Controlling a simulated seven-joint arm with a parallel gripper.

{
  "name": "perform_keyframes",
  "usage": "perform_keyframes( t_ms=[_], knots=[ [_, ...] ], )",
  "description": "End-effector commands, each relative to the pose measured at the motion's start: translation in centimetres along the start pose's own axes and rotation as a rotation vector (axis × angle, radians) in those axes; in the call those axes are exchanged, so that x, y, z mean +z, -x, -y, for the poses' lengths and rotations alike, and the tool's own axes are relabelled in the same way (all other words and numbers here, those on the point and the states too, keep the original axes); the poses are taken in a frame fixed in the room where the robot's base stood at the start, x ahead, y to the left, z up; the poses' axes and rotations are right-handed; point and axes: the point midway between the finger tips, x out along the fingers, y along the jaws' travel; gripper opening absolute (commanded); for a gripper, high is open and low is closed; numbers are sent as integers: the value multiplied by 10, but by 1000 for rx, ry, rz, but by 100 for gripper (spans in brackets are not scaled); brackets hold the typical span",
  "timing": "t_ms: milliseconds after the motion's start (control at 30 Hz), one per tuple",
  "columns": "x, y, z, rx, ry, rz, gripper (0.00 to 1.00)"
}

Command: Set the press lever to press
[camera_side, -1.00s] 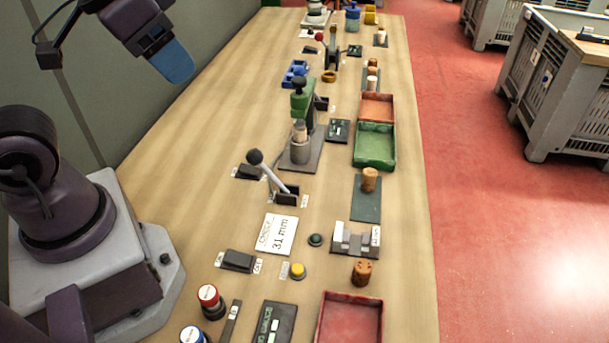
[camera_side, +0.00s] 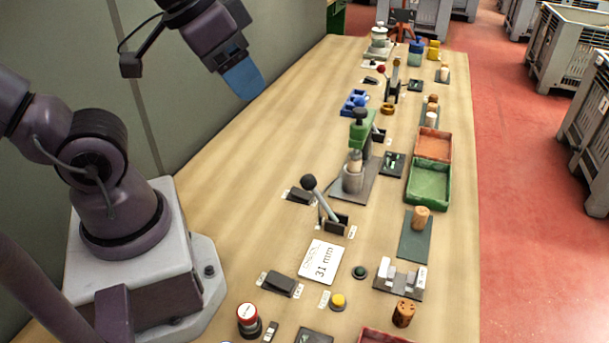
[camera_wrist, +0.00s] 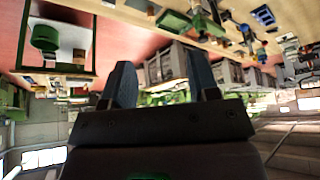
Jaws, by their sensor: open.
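A lever with a black ball knob and a grey rod (camera_side: 322,203) stands mid-table in the side view. Its rod tilts up to the left from a dark slotted base with small white labels at both ends, too small to read. Just behind it stands a green press (camera_side: 361,135) with a cork in its grey cup. My gripper (camera_side: 244,82) is high above the table's left side, up and left of the lever, touching nothing. In the wrist view my gripper (camera_wrist: 162,82) shows two fingers apart with nothing between them.
A second lever with a red knob (camera_side: 392,87) stands farther back. A card reading 31 mm (camera_side: 321,261), a yellow button (camera_side: 338,301) and a black rocker switch (camera_side: 280,284) are in front. Green (camera_side: 429,184) and orange trays line the right. The table's left side is clear.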

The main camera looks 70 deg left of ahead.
Motion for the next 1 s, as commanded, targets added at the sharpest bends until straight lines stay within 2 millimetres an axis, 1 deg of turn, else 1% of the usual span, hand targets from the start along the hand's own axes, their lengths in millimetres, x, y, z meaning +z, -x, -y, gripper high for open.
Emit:
perform_keyframes(
  t_ms=[33, 133, 167, 200, 233, 400, 567, 800, 1000],
  knots=[
    [0, 0, 0, -1, 1, 0, 43],
    [0, -2, 5, -13, 24, 11, 20],
    [1, -5, 8, -19, 37, 26, 13],
    [3, -10, 13, -29, 58, 52, 4],
    [4, -14, 17, -37, 76, 74, 0],
    [4, -42, 44, -58, 232, 217, 0],
    [4, -70, 70, -16, 353, 351, 0],
    [11, -115, 110, 139, 437, 485, 0],
    [21, -156, 145, 329, 446, 499, 0]
  ],
)
